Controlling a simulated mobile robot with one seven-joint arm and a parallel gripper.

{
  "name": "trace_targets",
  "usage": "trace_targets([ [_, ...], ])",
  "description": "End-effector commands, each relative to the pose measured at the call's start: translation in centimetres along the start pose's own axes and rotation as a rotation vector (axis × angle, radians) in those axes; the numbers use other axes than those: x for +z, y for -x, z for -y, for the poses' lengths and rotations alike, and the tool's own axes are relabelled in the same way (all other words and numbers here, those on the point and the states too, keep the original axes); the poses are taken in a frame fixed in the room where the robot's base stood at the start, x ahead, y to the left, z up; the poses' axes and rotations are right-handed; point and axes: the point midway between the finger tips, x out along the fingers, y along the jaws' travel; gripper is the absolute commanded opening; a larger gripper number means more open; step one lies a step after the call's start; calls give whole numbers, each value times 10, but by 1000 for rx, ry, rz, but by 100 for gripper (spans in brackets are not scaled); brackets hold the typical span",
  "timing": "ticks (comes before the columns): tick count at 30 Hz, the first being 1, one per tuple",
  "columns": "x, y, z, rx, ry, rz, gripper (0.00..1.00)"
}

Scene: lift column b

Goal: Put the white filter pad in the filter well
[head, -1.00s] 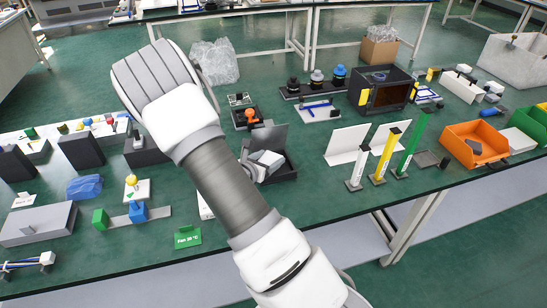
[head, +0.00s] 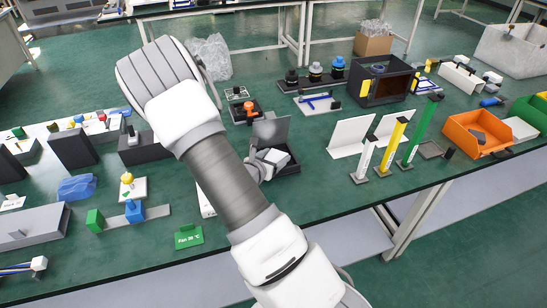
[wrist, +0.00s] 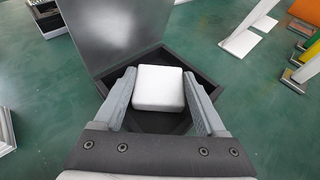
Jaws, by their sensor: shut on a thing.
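The white filter pad (wrist: 159,88) is a small block with rounded edges. My gripper (wrist: 162,92) has one finger on each side of it and is shut on it. The pad is over a dark square box (wrist: 208,78) with its grey lid (wrist: 120,32) raised at the back. I take this box to hold the filter well; the pad and fingers hide most of its inside. I cannot tell whether the pad touches the bottom. In the head view the pad (head: 275,156) shows in front of the lid (head: 271,131), and my wrist hides part of the box.
White upright panels (head: 351,137) and white, yellow (head: 390,147) and green (head: 420,130) posts stand to the right. An orange tray (head: 462,142) is farther right. A green card (head: 188,236) lies near the front edge. The table front right of it is clear.

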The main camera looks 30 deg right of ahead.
Motion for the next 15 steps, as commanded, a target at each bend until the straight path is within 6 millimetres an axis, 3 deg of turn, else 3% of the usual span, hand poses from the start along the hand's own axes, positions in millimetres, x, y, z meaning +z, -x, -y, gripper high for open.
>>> trace_targets([
  [4,-4,-2,0,0,0,0,22],
  [5,-3,-1,0,0,0,0,79],
  [6,-2,-1,0,0,0,0,86],
  [15,-2,0,0,-1,0,-1,86],
])
